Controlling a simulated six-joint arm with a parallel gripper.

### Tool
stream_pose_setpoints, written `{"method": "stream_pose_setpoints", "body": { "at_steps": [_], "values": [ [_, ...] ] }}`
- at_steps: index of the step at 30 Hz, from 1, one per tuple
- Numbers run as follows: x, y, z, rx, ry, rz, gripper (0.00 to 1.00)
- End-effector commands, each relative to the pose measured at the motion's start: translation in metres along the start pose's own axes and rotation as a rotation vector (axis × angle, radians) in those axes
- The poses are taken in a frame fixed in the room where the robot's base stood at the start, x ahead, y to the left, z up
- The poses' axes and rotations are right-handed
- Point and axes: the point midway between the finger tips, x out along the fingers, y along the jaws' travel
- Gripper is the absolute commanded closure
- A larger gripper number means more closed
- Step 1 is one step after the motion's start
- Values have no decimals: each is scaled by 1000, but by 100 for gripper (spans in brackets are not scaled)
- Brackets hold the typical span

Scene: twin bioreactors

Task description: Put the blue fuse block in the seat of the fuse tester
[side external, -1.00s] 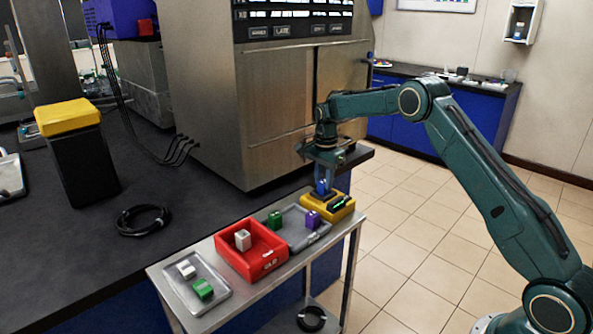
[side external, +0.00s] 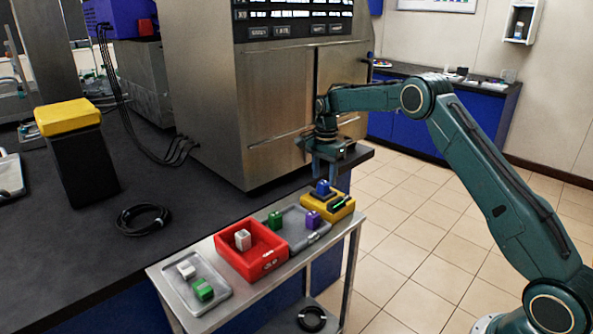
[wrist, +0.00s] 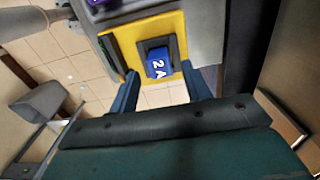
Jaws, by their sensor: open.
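The blue fuse block (side external: 322,187) sits upright in the seat of the yellow fuse tester (side external: 341,214) at the right end of the cart. In the wrist view the blue block (wrist: 158,65), marked "2A", lies within the dark frame of the seat on the yellow tester (wrist: 122,38). My gripper (side external: 328,176) is open above the block and apart from it. In the wrist view its two fingers (wrist: 160,88) stand to either side, clear of the block. How deep the block sits is hard to tell.
A grey tray (side external: 297,238) beside the tester holds a green and a purple block. A red bin (side external: 226,252) holds a whitish block. A small tray (side external: 181,297) at the left holds a white and a green block. The steel cabinet stands close behind.

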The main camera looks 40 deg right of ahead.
Motion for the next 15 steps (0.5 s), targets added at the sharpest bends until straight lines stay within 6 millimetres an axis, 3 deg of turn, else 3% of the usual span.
{"method": "stream_pose_setpoints", "body": {
  "at_steps": [15],
  "values": [
    [-81,-1,0,0,2,-3,52]
  ]
}}
